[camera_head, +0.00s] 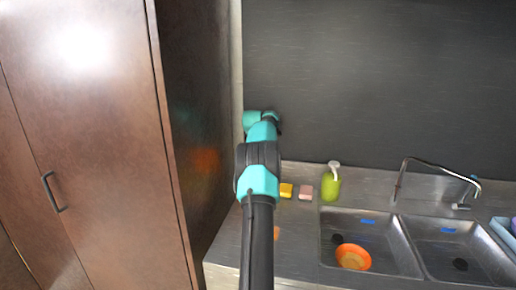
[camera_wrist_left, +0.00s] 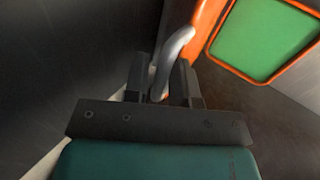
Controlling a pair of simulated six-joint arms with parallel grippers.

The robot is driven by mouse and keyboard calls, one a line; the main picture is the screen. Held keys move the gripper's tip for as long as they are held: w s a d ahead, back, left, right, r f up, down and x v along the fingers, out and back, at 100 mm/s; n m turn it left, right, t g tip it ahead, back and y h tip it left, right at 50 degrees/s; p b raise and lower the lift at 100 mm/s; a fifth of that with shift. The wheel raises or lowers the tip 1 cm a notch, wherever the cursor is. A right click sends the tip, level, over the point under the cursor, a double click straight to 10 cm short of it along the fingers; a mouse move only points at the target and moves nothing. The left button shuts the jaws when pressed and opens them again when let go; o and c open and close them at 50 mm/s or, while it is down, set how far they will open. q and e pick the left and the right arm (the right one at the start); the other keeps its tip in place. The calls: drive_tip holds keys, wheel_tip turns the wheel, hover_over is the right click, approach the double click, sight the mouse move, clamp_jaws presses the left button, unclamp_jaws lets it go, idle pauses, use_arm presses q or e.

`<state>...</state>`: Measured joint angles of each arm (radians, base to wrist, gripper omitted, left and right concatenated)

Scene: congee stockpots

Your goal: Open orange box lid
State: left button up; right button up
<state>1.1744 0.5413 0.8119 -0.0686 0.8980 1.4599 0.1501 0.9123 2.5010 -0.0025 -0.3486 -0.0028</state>
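An orange frame (camera_wrist_left: 205,35) around a green panel (camera_wrist_left: 264,38) fills the upper right of the left wrist view. I take it for part of the orange box; I cannot tell lid from body. A grey curved handle (camera_wrist_left: 177,45) rises beside its left edge. My left gripper (camera_wrist_left: 160,72) has one finger on each side of the handle, which fills the gap. In the head view my left arm covers the gripper and most of the box; only a small orange patch (camera_head: 277,233) shows at its right. My right gripper is not in view.
A tall brown cabinet (camera_head: 90,130) stands at the left. On the counter are a yellow sponge (camera_head: 286,190), a pink sponge (camera_head: 306,192) and a green soap bottle (camera_head: 331,187). A double sink (camera_head: 405,225) with an orange bowl (camera_head: 353,257) lies at the right, under a faucet (camera_head: 440,167).

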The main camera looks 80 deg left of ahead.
use_arm(q)
drive_tip(key=shift+o, duration=0.9)
drive_tip(key=v, duration=1.7)
drive_tip(key=shift+d+r, duration=0.1)
